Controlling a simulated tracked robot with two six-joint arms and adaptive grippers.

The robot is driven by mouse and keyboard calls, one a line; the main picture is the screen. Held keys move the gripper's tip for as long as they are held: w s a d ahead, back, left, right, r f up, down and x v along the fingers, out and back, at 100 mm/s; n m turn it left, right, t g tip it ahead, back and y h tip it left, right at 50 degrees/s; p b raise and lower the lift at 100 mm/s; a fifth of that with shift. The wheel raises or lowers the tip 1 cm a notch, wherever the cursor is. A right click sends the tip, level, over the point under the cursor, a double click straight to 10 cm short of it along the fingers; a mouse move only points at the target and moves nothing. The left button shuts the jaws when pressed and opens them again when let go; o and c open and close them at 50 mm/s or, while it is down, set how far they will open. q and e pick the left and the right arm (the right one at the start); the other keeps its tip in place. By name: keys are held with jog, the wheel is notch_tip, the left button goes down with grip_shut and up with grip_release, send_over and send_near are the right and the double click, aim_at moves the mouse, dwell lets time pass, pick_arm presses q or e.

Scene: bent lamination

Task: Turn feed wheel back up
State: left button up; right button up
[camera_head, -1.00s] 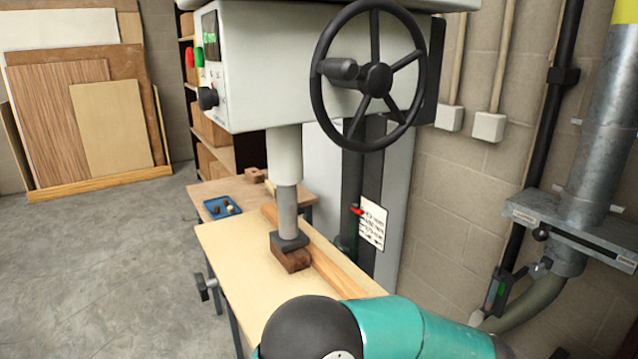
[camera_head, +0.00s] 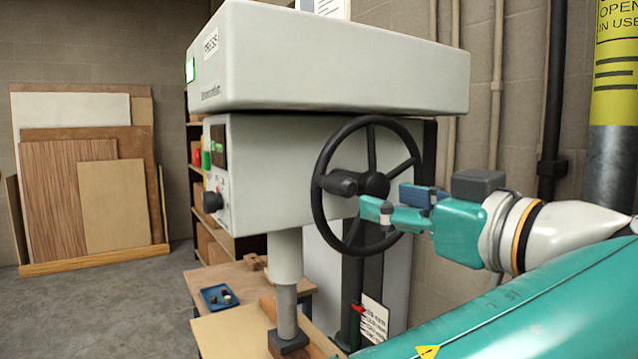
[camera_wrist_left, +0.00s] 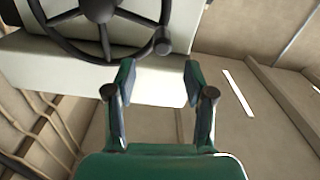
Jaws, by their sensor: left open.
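The feed wheel (camera_head: 372,130) is a black spoked handwheel on the right side of the grey press head (camera_head: 262,165). Its crank handle (camera_head: 342,185) sticks out at the wheel's left side; in the wrist view the handle (camera_wrist_left: 163,42) shows near the top, beyond the fingertips. My left gripper (camera_head: 385,203) is open and empty, in front of the wheel's lower right part in the head view. In the left wrist view its two fingers (camera_wrist_left: 160,75) are spread, with the handle apart from them. My right gripper is not in view.
The grey press ram (camera_head: 286,285) reaches down with its dark foot (camera_head: 288,341) over the wooden bench (camera_head: 235,338). A blue tray (camera_head: 219,297) with small pieces lies behind. A metal pipe (camera_head: 610,160) stands at right. Boards (camera_head: 85,190) lean on the back wall.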

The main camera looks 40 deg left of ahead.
aim_at(330, 185)
pick_arm(q)
jog(key=p+x, duration=0.2)
jog(key=x, duration=1.1)
jog(key=shift+a+p, duration=0.2)
jog(key=shift+p, duration=0.15)
grip_shut()
